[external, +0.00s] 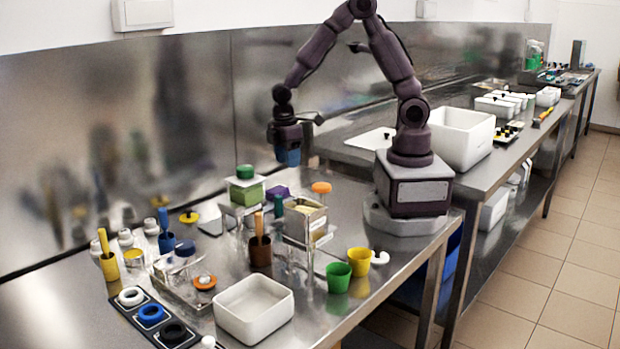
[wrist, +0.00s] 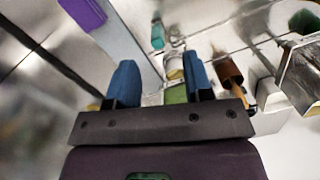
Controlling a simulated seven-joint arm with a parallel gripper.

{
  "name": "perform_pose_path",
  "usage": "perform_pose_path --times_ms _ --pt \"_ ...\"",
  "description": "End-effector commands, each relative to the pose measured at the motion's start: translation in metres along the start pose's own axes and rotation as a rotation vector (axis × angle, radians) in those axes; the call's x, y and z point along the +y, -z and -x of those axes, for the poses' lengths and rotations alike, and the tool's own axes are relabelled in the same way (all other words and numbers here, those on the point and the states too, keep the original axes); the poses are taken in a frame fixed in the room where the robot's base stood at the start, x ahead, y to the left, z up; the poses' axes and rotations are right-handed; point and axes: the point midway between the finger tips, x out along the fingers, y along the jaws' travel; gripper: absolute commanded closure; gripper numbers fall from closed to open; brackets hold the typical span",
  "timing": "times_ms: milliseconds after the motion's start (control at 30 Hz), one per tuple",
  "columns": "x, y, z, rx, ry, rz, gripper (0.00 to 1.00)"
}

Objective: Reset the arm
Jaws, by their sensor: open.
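My dark purple arm stands on its base at the right end of the near steel table. My gripper (external: 288,157) hangs from it in the external view, pointing down in the air above the back of the table, near the steel wall panel. In the wrist view my gripper (wrist: 158,85) shows two blue fingers spread apart, with nothing visibly held between them. Below it in the external view are a green-lidded container (external: 245,180) on a stand and a purple object (external: 277,192), which also shows in the wrist view (wrist: 84,12).
A white bin (external: 254,308) stands at the front, with green (external: 338,277) and yellow (external: 359,261) cups to its right. A tray of coloured rings (external: 151,314), brown cup (external: 260,250) and metal container (external: 305,218) also stand on the table. A large white tub (external: 460,138) is behind my base.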

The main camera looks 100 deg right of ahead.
Motion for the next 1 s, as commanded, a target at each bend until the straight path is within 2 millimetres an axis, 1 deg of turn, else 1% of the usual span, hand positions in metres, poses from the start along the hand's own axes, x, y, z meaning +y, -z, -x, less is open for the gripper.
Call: perform_pose_path --times_ms 33,167,267,400,500,600,700,800,900,1000 --pt "-0.003 -0.007 0.013 0.006 -0.015 -0.053 0.53" --pt "-0.013 -0.026 0.043 0.028 -0.048 -0.188 0.53" --pt "-0.023 -0.043 0.069 0.067 -0.077 -0.289 0.53" --pt "-0.042 -0.069 0.105 0.161 -0.108 -0.425 0.53" --pt "-0.057 -0.087 0.126 0.246 -0.118 -0.496 0.53" --pt "-0.071 -0.102 0.143 0.337 -0.119 -0.536 0.53" --pt "-0.081 -0.113 0.156 0.424 -0.123 -0.539 0.53" --pt "-0.087 -0.119 0.167 0.496 -0.130 -0.527 0.53" --pt "-0.090 -0.121 0.176 0.542 -0.137 -0.515 0.53" --pt "-0.092 -0.121 0.179 0.558 -0.141 -0.505 0.53"
